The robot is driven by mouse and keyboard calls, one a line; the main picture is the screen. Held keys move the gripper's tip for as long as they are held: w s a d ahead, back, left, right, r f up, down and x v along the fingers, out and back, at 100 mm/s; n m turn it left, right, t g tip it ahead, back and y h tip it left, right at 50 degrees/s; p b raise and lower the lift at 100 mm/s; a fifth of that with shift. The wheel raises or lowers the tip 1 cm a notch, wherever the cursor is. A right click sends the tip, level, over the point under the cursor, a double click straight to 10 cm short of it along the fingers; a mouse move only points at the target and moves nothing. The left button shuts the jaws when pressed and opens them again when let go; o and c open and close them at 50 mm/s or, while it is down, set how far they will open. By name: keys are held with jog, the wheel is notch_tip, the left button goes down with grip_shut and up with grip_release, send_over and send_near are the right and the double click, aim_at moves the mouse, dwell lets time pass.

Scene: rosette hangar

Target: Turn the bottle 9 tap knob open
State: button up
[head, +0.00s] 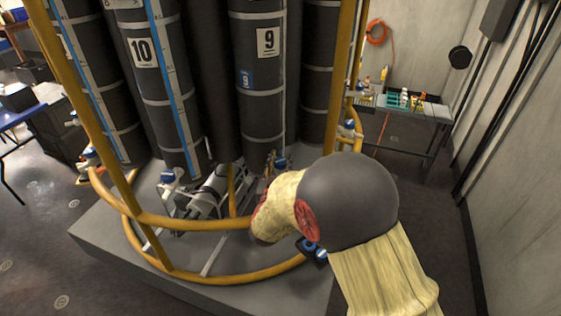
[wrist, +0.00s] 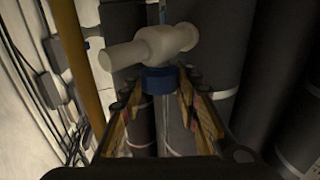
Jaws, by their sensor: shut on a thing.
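Bottle 9 (head: 262,85) is a tall dark cylinder with a "9" label, standing upright in the yellow frame. Its blue tap knob (head: 283,163) shows small below the bottle in the head view, partly hidden by my arm and gripper. In the wrist view the blue knob (wrist: 160,79) sits under a pale tap body (wrist: 165,45) with a stub pointing left. My gripper (wrist: 160,92) has one tan-and-dark finger on each side of the knob and is shut on it. How far the knob is turned cannot be told.
A yellow tubular rail (head: 190,222) curves around the rosette base, close to my arm. Bottle 10 (head: 146,90) stands to the left, with another blue-knobbed tap (head: 168,176) below it. A side table (head: 435,111) with small items stands by the right wall.

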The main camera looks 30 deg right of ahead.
jog(key=shift+c, duration=1)
jog(key=shift+n+y+b, duration=0.3)
jog(key=shift+y+b, duration=0.05)
jog(key=shift+y, duration=0.05)
jog(key=n+t+y+b, duration=0.1)
jog(key=y+b, duration=0.1)
jog(key=n+t+y+b, duration=0.1)
jog(key=n+y, duration=0.1)
jog(key=y, duration=0.1)
jog(key=shift+d+f+n+t+b, duration=0.15)
jog(key=shift+d+n+t+b, duration=0.05)
jog(key=shift+n+t+b, duration=0.15)
jog(key=n+y, duration=0.3)
jog(key=y, duration=0.2)
jog(key=shift+b, duration=0.4)
jog(key=n+y+p, duration=0.1)
jog(key=y, duration=0.1)
jog(key=n+g+y+p, duration=0.1)
jog(key=n+y, duration=0.1)
jog(key=y, duration=0.1)
jog(key=n+g+y+p, duration=0.1)
jog(key=n+y, duration=0.1)
jog(key=y, duration=0.1)
jog(key=shift+r, duration=0.3)
jog(key=n+g+y+p, duration=0.4)
jog(key=n+g+y, duration=0.1)
jog(key=y, duration=0.1)
jog(key=shift+a+n+g, duration=0.1)
jog(key=shift+n+g, duration=0.25)
